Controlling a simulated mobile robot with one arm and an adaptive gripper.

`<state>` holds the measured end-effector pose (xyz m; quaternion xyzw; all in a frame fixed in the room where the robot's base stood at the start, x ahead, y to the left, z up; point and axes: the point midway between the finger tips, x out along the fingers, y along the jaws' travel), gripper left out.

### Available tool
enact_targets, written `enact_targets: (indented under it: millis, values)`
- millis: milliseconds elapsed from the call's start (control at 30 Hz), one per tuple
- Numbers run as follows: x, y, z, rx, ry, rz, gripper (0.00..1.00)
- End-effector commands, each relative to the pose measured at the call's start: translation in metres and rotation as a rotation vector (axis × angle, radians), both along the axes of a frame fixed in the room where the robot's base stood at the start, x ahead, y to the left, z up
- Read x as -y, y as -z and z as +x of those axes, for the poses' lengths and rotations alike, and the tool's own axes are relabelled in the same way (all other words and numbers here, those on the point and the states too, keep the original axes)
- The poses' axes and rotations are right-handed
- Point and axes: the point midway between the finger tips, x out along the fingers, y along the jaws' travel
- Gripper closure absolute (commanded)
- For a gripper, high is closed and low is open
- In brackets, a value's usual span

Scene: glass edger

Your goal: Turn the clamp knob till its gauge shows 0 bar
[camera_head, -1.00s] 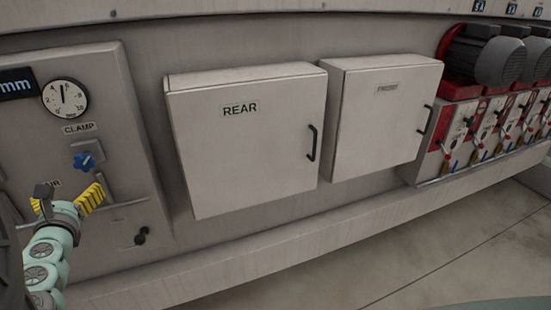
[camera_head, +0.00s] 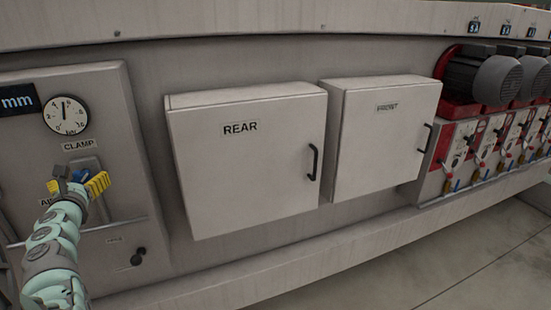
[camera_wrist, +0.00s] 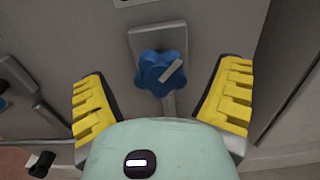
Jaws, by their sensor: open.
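The blue clamp knob (camera_wrist: 150,72) is lobed, with a pale pointer bar tilted to the upper right, on a grey plate in the wrist view. My gripper (camera_wrist: 164,82) is open, one yellow-padded finger left of the knob and one right, with visible gaps to both. In the head view my gripper (camera_head: 80,184) is in front of the knob (camera_head: 82,175), hiding most of it. The round white clamp gauge (camera_head: 66,115) is above, over the CLAMP label (camera_head: 79,145). Its needle points nearly straight up; the small numbers are hard to read.
A dark mm display (camera_head: 17,101) is left of the gauge. A black knob (camera_head: 138,257) sits low on the panel. The REAR cabinet (camera_head: 245,170) and FRONT cabinet (camera_head: 385,140) stand out to the right. In the wrist view, another blue knob (camera_wrist: 3,95) shows at the left edge.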

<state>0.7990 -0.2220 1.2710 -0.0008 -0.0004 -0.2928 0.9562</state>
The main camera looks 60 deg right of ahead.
Motion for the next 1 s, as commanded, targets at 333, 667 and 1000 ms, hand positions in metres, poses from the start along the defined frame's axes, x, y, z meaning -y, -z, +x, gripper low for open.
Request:
enact_targets:
  millis: [333,667,1000]
  values:
    - [0.009,0.001,0.017,-0.001,-0.002,0.002,0.11]
    - [0.010,0.000,0.017,0.000,-0.001,0.001,0.12]
    - [0.011,0.000,0.017,0.000,0.000,0.001,0.48]
